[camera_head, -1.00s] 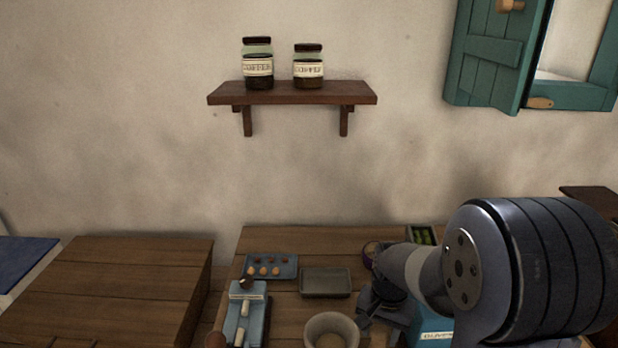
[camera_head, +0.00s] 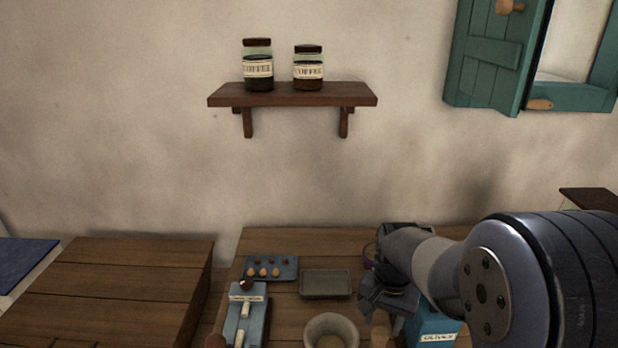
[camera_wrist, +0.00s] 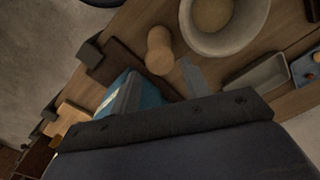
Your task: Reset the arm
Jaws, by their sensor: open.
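My arm reaches in from the right of the head view, over the wooden table. My gripper (camera_wrist: 155,72) shows in the wrist view as two grey fingers spread apart, with nothing clamped between them. In the head view it is a dark shape (camera_head: 388,298) low over the table's right part, its fingertips hard to make out. A wooden peg-like object (camera_wrist: 160,50) stands just beyond the fingers in the wrist view; I cannot tell how far below them it is. A blue labelled box (camera_head: 433,326) stands beside the gripper, partly hidden by my arm.
A round bowl (camera_head: 331,333), a grey tray (camera_head: 326,284), a blue egg holder (camera_head: 271,267) and a blue board-like item (camera_head: 246,314) stand left of the gripper. Two coffee jars (camera_head: 258,68) stand on a wall shelf (camera_head: 292,95). A teal shutter (camera_head: 490,55) hangs upper right.

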